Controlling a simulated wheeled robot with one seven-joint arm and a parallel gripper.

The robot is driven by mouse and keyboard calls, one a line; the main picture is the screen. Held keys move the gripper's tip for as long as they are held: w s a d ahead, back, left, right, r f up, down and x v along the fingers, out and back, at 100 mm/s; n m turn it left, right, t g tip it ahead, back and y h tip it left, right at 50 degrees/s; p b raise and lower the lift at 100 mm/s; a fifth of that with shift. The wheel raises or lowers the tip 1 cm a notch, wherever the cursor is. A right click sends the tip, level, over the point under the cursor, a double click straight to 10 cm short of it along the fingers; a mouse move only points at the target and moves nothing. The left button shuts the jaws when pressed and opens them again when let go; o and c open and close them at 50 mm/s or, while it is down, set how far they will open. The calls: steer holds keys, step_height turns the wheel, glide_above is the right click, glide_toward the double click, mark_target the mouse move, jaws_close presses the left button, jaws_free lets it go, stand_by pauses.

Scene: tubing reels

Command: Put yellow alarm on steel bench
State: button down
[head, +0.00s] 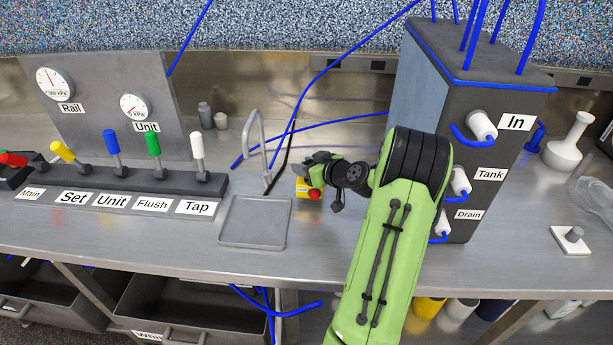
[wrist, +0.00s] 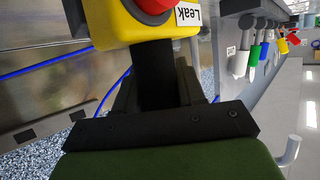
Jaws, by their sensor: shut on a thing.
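The yellow alarm (head: 302,187) is a small yellow box with a red button. In the wrist view the yellow alarm (wrist: 112,28) fills the top and carries a label reading "Leak". My gripper (head: 309,183) is shut on it, just left of the dark tank. The steel bench (head: 305,245) is the long grey metal top below it. I cannot tell whether the alarm touches the bench. My gripper's fingers (wrist: 155,70) are partly hidden behind the alarm in the wrist view.
A shallow grey tray (head: 254,222) and a bent metal spout (head: 262,150) stand left of my gripper. A row of coloured levers (head: 115,150) is further left. The dark tank (head: 470,130) with blue tubes is close on the right. Bare bench lies in front of the alarm.

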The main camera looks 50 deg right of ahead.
mark_target(303, 190)
steer(key=shift+f, duration=1.2)
steer(key=shift+f, duration=0.1)
steer(key=c, duration=0.7)
jaws_free()
steer(key=shift+b, duration=0.3)
steer(key=shift+o, duration=0.2)
